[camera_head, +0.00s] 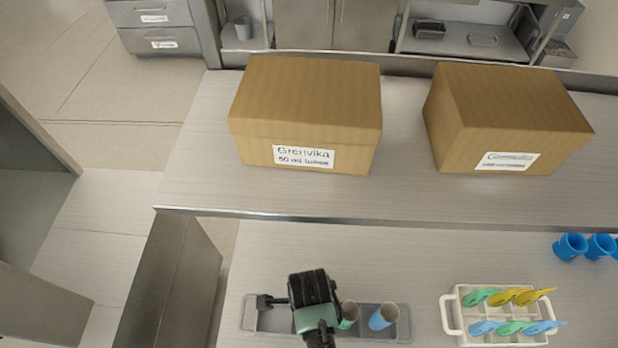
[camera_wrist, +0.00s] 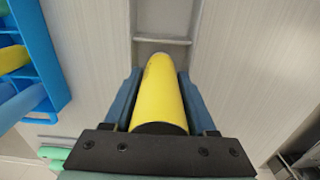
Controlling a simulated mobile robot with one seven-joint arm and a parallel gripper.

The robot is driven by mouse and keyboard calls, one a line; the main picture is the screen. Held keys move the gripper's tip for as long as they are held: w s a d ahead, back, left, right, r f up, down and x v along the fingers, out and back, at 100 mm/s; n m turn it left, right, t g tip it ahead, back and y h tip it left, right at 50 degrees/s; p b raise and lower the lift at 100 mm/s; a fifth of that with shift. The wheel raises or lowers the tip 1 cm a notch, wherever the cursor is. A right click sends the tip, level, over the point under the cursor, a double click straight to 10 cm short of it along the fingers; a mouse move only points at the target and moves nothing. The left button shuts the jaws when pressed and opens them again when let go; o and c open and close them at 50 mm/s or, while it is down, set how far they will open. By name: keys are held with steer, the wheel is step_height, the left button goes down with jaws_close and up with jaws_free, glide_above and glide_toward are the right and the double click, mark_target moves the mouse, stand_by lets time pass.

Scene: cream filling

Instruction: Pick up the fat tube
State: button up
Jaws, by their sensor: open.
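A fat yellow tube (camera_wrist: 162,90) lies lengthwise between the two fingers of my gripper (camera_wrist: 160,100) in the wrist view. Its dark end faces the palm and its rounded far end points toward a grey tray (camera_wrist: 162,48). The fingers stand apart on either side; I cannot tell whether they touch it. In the head view my gripper (camera_head: 312,292) is above the left part of the grey tray (camera_head: 403,322) and hides the yellow tube. A pale tube with green (camera_head: 348,314) and a light blue tube (camera_head: 383,317) stand tilted in that tray, right of my gripper.
A white rack (camera_head: 451,316) with several small coloured tubes stands to the right. Blue cups (camera_head: 570,246) are at the far right. Two cardboard boxes (camera_head: 310,105) (camera_head: 505,115) rest on a shelf behind.

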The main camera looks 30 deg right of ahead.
steer(key=shift+c, duration=0.2)
jaws_close()
